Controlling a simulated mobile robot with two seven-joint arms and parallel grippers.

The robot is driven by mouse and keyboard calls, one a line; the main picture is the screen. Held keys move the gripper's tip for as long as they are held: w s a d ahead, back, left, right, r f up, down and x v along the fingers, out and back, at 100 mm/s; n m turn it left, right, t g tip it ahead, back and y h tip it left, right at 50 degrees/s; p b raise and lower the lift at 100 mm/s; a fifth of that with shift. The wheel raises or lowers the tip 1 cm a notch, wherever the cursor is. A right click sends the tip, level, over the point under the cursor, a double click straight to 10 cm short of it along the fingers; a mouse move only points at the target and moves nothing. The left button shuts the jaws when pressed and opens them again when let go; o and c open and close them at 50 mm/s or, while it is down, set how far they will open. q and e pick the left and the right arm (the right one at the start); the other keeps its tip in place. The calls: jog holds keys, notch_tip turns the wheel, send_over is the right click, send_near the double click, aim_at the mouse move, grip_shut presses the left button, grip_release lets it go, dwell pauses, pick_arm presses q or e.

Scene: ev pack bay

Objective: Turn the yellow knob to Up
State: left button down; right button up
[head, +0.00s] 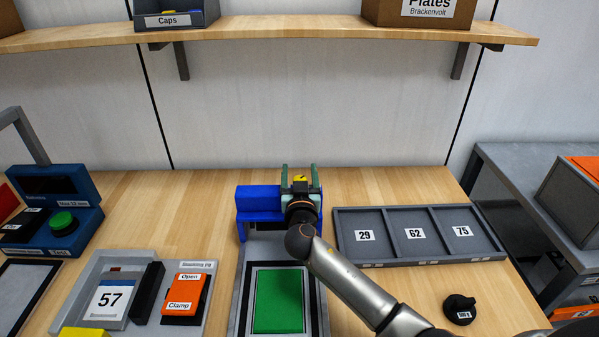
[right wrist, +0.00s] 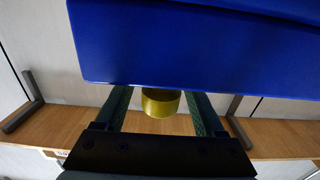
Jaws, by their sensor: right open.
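The yellow knob (right wrist: 160,102) shows in the right wrist view below the blue housing (right wrist: 190,45). In the head view a small bit of yellow knob (head: 300,178) shows between my fingers, beside the blue housing (head: 258,199). My right gripper (head: 299,169) is open, with one finger on each side of the knob. In the right wrist view my right gripper (right wrist: 160,108) shows gaps between both fingers and the knob. The knob's pointer and any Up mark are hidden. My left gripper is not in view.
A grey tray (head: 420,261) with sections 29, 62 and 75 lies to the right, a black knob-shaped part (head: 459,303) in front of it. A green plate (head: 279,300) lies in front of the housing. An orange clamp block (head: 184,294) is at left. A shelf (head: 290,29) runs above.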

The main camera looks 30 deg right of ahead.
grip_shut()
dwell(0.4)
